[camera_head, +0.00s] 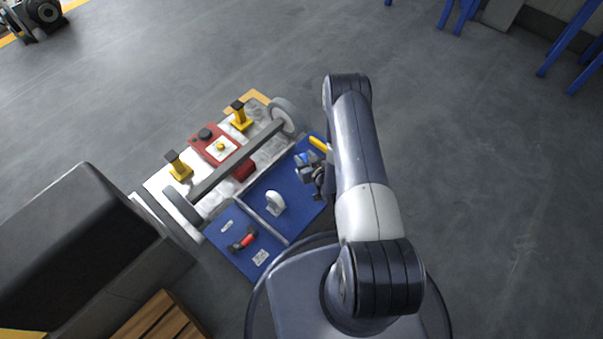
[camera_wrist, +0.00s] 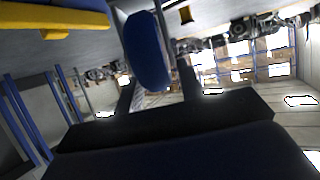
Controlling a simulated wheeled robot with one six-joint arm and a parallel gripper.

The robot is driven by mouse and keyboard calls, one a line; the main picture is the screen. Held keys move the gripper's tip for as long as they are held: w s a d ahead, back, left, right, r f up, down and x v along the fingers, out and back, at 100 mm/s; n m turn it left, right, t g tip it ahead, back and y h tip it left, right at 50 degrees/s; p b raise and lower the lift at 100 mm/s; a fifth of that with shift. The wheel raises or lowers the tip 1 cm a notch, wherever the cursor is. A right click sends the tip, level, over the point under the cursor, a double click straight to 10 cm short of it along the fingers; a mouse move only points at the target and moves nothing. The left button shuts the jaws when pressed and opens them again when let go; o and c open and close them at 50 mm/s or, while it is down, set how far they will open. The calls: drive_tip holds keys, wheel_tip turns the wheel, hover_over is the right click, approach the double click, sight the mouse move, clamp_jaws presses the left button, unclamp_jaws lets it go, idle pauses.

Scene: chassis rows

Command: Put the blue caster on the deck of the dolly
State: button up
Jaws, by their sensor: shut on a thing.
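My gripper (camera_head: 318,175) is shut on the blue caster (camera_head: 304,158), over the right part of the blue tray. In the wrist view the blue caster (camera_wrist: 148,50) shows as a rounded blue wheel between the fingers (camera_wrist: 158,85). The low wheeled platform with a pale deck (camera_head: 272,150), seemingly the dolly, lies just left of the gripper. A grey axle bar (camera_head: 235,160) runs across it between two grey wheels. My arm hides part of the area around the gripper.
The blue tray (camera_head: 292,191) holds a white caster (camera_head: 275,203) and a red-and-black piece (camera_head: 243,239). On the platform stand two yellow posts (camera_head: 179,165) and a red block (camera_head: 213,143). A dark cabinet (camera_head: 80,240) is at left.

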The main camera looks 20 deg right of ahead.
drive_tip(key=shift+f+b, duration=0.7)
drive_tip(key=shift+f, duration=1.65)
drive_tip(key=shift+f+b, duration=0.25)
drive_tip(key=shift+b, duration=0.05)
drive_tip(key=o, duration=1.2)
drive_tip(key=shift+r, duration=0.2)
